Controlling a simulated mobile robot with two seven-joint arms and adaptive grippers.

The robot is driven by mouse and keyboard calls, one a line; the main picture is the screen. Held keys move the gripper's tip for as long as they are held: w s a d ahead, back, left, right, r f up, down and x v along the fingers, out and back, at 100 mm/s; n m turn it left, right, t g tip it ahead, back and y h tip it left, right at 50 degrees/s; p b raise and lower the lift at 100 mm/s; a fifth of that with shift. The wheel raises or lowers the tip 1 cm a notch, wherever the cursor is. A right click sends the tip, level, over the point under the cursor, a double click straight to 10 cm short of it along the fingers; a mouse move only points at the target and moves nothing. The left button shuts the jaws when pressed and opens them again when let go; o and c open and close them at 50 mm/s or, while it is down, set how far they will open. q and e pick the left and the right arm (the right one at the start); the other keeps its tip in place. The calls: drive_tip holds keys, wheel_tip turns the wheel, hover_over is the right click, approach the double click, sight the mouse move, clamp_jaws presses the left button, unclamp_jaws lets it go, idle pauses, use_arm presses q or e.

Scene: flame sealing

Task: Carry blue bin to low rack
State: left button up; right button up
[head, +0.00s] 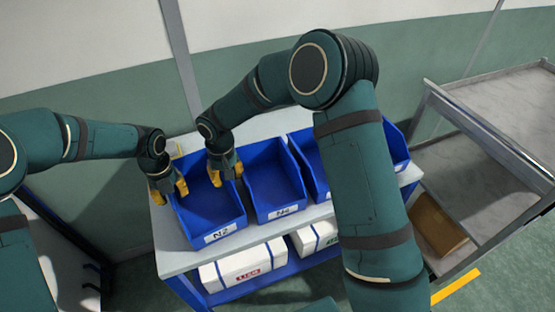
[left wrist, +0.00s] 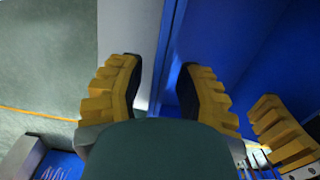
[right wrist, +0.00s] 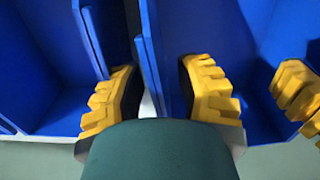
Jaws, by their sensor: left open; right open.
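The blue bin labelled "N2" (head: 212,215) stands at the left end of the grey tabletop, open and with no contents visible. My left gripper (head: 168,188) is open at its left wall, with one finger outside and one inside; the left wrist view (left wrist: 158,95) shows the wall between the fingers. My right gripper (head: 226,172) is open at the opposite wall, which shows between its fingers in the right wrist view (right wrist: 155,95). A grey metal rack (head: 480,150) with a lower shelf stands at the right.
A second blue bin (head: 273,190) stands close on the right, with another (head: 308,160) beyond, partly behind my right arm. White boxes (head: 243,264) sit on the shelf below. A brown carton (head: 438,224) lies on the rack's lower shelf. The wall is close behind.

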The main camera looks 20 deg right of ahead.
use_arm(q)
wheel_tip(320, 180, up, 11)
drive_tip(key=shift+r, duration=0.45)
use_arm(e)
drive_tip(key=shift+r, duration=0.1)
wheel_tip(320, 180, up, 12)
idle(0.3)
idle(0.5)
